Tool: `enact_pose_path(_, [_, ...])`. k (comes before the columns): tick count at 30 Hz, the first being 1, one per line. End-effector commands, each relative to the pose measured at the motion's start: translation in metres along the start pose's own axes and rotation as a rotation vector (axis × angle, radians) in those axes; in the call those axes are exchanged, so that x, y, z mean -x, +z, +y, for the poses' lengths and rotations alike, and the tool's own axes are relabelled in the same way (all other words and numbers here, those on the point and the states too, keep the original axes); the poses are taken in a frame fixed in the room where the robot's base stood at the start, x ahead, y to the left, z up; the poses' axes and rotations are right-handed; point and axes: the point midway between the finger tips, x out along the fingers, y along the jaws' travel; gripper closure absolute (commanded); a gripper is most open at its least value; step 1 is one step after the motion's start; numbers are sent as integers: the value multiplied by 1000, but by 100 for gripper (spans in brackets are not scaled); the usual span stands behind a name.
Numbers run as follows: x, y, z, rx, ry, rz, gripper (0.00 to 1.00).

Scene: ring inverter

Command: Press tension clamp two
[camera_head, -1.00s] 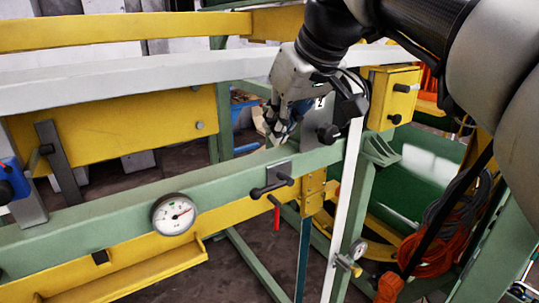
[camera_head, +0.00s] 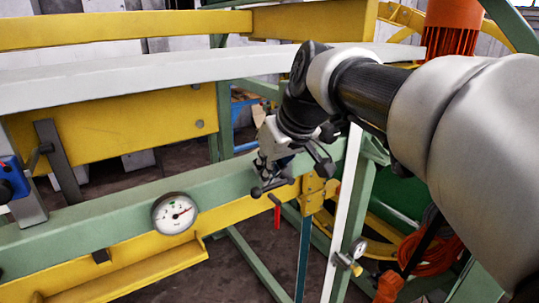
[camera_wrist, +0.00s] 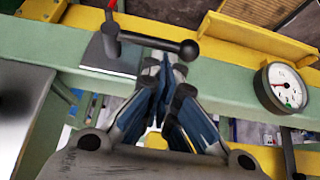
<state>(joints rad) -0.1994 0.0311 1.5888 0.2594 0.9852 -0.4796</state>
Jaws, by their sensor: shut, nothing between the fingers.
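My gripper (camera_head: 268,168) is shut and empty, angled down over the green rail (camera_head: 105,208) in the head view. In the wrist view its blue-padded fingers (camera_wrist: 162,90) come together just below a black ball-ended lever (camera_wrist: 188,50) on a grey plate (camera_wrist: 108,58). The same lever (camera_head: 270,187) shows beside the fingertips in the head view; contact cannot be told. No number two is readable now; my arm covers the grey block that bore it earlier. A dark knob (camera_head: 325,166) shows just right of my gripper; what it belongs to is unclear.
A blue clamp unit (camera_head: 12,180) with a black knob stands at far left. A round gauge (camera_head: 173,213) is on the rail and also shows in the wrist view (camera_wrist: 284,88). A white post (camera_head: 345,205) and yellow bracket (camera_head: 314,190) stand close on the right.

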Motion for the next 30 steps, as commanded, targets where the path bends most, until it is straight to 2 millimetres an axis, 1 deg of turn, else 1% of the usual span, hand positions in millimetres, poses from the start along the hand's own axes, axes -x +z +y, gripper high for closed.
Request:
enact_pose_path(8, [-1,1,-1,9,12,1,100])
enact_pose_path(30, [-9,6,-7,87,126,1,100])
